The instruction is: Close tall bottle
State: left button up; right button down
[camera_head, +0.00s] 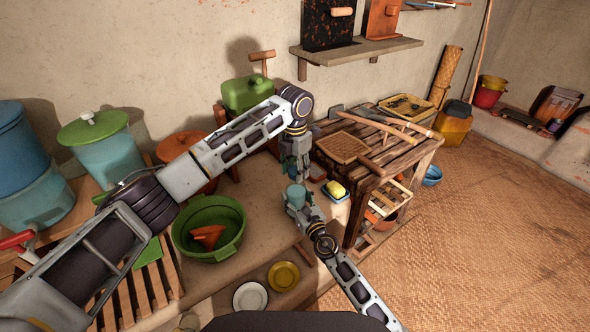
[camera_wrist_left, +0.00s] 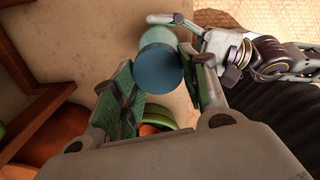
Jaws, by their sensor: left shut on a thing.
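The tall bottle (camera_head: 297,197) is a pale teal cylinder over the counter's right part. It also shows in the left wrist view (camera_wrist_left: 155,37), partly behind a round blue lid (camera_wrist_left: 160,70). My left gripper (camera_head: 296,174) points down from above, directly over the bottle. In the left wrist view its green-padded fingers (camera_wrist_left: 155,88) are on either side of the blue lid, shut on it. My right gripper (camera_head: 300,208) comes from the lower right with its fingers around the bottle's side. The lid overlaps the bottle in view; I cannot tell whether it is seated.
A wooden slatted table (camera_head: 375,150) stands close on the right, with a yellow block in a blue dish (camera_head: 337,192) beside the grippers. A green bowl (camera_head: 209,229) with an orange funnel is on the left. Two plates, yellow (camera_head: 284,276) and white (camera_head: 250,297), lie below.

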pick_arm(q)
jog(key=o, duration=0.7)
jog(key=shift+r, duration=2.3)
